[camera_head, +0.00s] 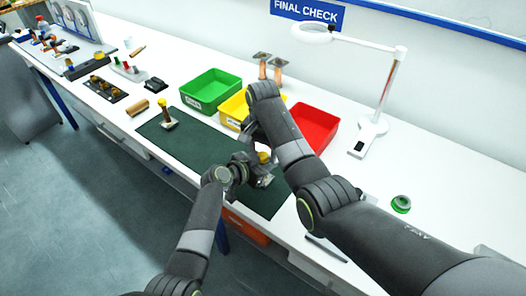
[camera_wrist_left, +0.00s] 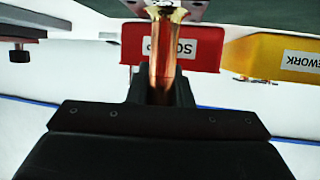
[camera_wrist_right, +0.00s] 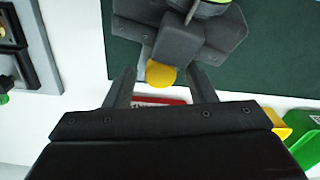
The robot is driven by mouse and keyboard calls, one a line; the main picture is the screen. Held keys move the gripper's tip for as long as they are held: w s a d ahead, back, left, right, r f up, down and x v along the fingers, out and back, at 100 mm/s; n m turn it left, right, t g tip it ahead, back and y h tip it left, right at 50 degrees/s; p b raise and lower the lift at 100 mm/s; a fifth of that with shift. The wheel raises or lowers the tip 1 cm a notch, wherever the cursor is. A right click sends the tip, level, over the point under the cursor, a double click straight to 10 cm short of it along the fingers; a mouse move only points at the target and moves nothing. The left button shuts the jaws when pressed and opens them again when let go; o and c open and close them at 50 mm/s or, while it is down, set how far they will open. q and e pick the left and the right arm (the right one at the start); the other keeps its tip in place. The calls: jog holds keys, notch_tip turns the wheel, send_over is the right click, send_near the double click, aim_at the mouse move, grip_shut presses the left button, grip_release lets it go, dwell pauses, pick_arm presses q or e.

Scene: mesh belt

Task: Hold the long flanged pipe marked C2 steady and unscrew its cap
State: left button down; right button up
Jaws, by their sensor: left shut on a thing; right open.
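A copper pipe (camera_wrist_left: 161,65) with a brass flange shows in the left wrist view between the fingers of my left gripper (camera_wrist_left: 161,95), which is shut on it. Its yellow cap (camera_wrist_right: 160,73) shows in the right wrist view, sticking out past the left gripper. My right gripper (camera_wrist_right: 161,90) is open, with one finger on each side of the cap and a gap visible. In the head view the cap (camera_head: 263,157) is over the green mat (camera_head: 210,150), below the right wrist. No C2 mark is readable; my arms hide much of the pipe.
Green (camera_head: 211,90), yellow (camera_head: 232,107) and red (camera_head: 314,125) bins stand behind the mat. Two flanged copper pipes (camera_head: 278,70) stand behind them. Another yellow-capped piece (camera_head: 164,112) stands on the mat's left. A magnifier lamp (camera_head: 372,130) stands at right.

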notch_tip(320, 180, up, 4)
jog(key=shift+r, duration=0.2)
jog(key=shift+c, duration=0.4)
notch_tip(320, 180, up, 3)
jog(key=m, duration=0.6)
jog(key=shift+r+m, duration=0.2)
jog(key=shift+m, duration=0.1)
jog(key=shift+f, duration=3.95)
jog(key=c, duration=1)
jog(key=n, duration=0.6)
jog(key=shift+n, duration=0.3)
